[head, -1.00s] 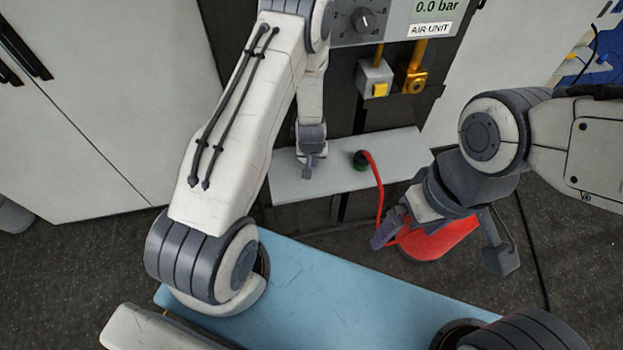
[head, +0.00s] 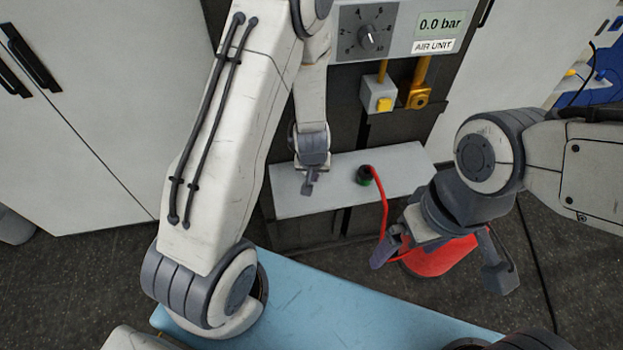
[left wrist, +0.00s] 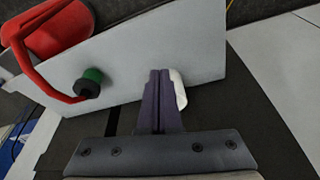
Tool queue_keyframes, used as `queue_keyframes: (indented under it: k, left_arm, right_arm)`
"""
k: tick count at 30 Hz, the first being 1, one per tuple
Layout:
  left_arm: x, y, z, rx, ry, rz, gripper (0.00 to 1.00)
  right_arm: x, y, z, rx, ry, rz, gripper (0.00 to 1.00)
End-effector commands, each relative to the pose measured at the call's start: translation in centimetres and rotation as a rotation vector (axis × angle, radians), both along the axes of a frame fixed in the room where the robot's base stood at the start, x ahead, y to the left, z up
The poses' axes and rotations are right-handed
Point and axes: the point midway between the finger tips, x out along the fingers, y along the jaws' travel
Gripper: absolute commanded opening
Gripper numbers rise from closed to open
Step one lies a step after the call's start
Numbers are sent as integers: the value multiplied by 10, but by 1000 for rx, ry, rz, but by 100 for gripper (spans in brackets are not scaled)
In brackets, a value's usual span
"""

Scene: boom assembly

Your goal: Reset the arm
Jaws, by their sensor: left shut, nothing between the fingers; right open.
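My left gripper (head: 309,186) is shut and empty, pointing down over the grey shelf (head: 287,204) below the air unit. Its closed fingers also show in the left wrist view (left wrist: 159,100), with the shelf (left wrist: 210,50) behind them. A small white piece (left wrist: 179,88) shows beside the fingertips there; I cannot tell what it is. My right gripper (head: 437,264) is open at the right, with its fingers spread above a red object (head: 440,256) that it partly hides.
A red hose (head: 384,205) runs from a green and black fitting (head: 364,175) on the shelf. The air unit (head: 400,30) has a dial, a 0.0 bar display and a yellow button (head: 384,104). A blue surface (head: 330,305) lies in front. A white cabinet (head: 90,100) stands left.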

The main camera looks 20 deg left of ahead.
Motion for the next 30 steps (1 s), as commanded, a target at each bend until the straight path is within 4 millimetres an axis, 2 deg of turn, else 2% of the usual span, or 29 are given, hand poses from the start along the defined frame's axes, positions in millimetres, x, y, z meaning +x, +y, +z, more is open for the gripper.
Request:
queue_keyframes:
  k: [3,11,14,17,20,21,24,27,30]
  left_arm:
    - [-2,-1,8,0,0,1,0]
    - [-3,-1,10,-2,0,-2,0]
    - [-3,-15,21,-20,0,-39,0]
    - [-10,-49,49,-63,9,-137,0]
    - [-32,-93,88,-112,35,-283,0]
    - [-45,-109,104,-127,52,-350,0]
    - [-86,-140,140,-145,97,-509,0]
    - [-131,-155,172,-138,145,-659,0]
    - [-172,-156,195,-111,188,-784,0]
  right_arm:
    - [0,0,3,0,0,0,100]
    - [0,0,2,0,0,0,100]
    - [0,0,2,0,0,0,100]
    - [0,0,2,0,0,0,100]
    - [0,0,0,0,0,0,100]
    - [0,0,0,0,0,0,100]
    - [0,0,-1,0,0,0,100]
    - [0,0,-2,0,0,0,100]
    - [0,0,-3,0,0,0,100]
